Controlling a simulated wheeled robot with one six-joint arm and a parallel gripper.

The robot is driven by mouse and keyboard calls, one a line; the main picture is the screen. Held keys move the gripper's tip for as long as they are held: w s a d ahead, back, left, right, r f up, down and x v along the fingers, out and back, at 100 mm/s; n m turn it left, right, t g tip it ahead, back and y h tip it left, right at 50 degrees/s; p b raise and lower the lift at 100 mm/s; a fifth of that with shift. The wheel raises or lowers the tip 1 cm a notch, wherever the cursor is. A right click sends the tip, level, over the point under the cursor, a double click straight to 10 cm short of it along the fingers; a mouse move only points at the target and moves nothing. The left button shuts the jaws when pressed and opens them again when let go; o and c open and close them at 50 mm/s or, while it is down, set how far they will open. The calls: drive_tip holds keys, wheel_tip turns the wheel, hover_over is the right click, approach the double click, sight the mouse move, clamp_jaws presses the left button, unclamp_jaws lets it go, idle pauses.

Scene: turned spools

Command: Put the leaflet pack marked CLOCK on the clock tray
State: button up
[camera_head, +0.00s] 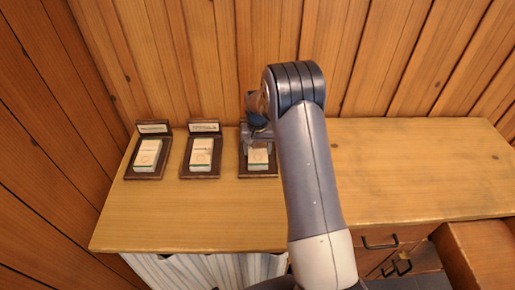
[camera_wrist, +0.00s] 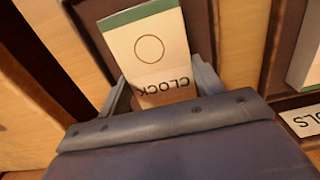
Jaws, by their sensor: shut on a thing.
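The leaflet pack marked CLOCK (camera_wrist: 155,50) is cream with a ring and a green band. In the wrist view it stands between the two fingers of my gripper (camera_wrist: 160,88), which is shut on it. In the head view this pack (camera_head: 258,158) is at the rightmost dark tray (camera_head: 245,172), with my gripper (camera_head: 258,137) at its back end. The same tray (camera_wrist: 88,22) shows around the pack in the wrist view. I cannot tell if the pack rests on its floor. This tray's label is hidden by my gripper.
Two similar dark trays stand to the left, the middle one (camera_head: 187,171) and the left one (camera_head: 131,170), each holding a pack. A label ending in OLS (camera_wrist: 304,121) shows at right in the wrist view. The wooden top (camera_head: 400,170) is clear to the right. A plank wall rises behind.

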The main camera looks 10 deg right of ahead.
sight(258, 150)
drive_tip(key=o, duration=1.1)
drive_tip(key=shift+c, duration=0.2)
wheel_tip(258, 150, up, 12)
drive_tip(key=shift+r+b, duration=0.15)
drive_tip(key=shift+b, duration=0.15)
